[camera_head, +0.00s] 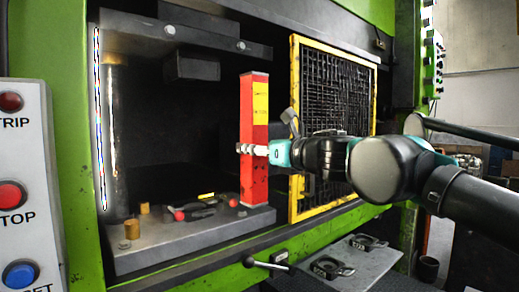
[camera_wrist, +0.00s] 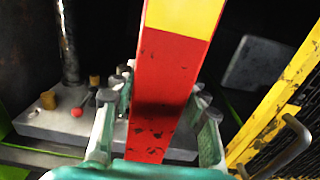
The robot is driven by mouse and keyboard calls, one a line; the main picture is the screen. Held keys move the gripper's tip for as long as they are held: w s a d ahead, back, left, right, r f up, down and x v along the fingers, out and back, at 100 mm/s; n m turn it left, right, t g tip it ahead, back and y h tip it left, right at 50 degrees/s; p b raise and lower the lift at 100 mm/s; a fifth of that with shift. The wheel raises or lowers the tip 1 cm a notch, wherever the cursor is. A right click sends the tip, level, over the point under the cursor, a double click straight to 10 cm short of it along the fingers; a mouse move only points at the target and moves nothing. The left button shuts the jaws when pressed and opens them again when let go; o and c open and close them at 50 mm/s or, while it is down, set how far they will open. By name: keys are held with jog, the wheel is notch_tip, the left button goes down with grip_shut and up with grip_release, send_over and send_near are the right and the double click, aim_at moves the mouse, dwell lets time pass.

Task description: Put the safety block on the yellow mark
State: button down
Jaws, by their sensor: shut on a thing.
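The safety block (camera_head: 254,110) is a tall red bar with a yellow label, held roughly upright inside the press opening. My gripper (camera_head: 254,150) is shut on its middle from the right. In the wrist view the block (camera_wrist: 163,75) stands between the two fingers of my gripper (camera_wrist: 155,105). The block's lower end is close to the front right of the grey press bed (camera_head: 165,240); I cannot tell if it touches. A small yellow strip (camera_head: 207,196) shows on the bed left of the block, among dark tools; I cannot tell whether it is the yellow mark.
Dark tools with red ball ends (camera_head: 180,215) lie on the bed, near brass-coloured pegs (camera_head: 132,229). A yellow-framed mesh guard (camera_head: 294,120) stands close right of the block. A metal column (camera_head: 115,140) rises at the left, and the upper ram (camera_head: 190,40) hangs above.

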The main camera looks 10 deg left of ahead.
jog(key=w+a+f, duration=0.3)
jog(key=w+a, duration=0.7)
jog(key=w, duration=0.1)
jog(key=w+a+f, duration=0.3)
jog(key=w+a, duration=0.7)
jog(key=w, duration=0.2)
jog(key=shift+a+f, duration=0.25)
dwell(1.5)
jog(key=shift+d+f, duration=0.1)
jog(key=shift+f, duration=0.2)
dwell(1.1)
jog(key=c, duration=0.7)
grip_release()
jog(key=shift+c, duration=0.2)
jog(key=shift+f, duration=0.1)
jog(key=v, duration=1.2)
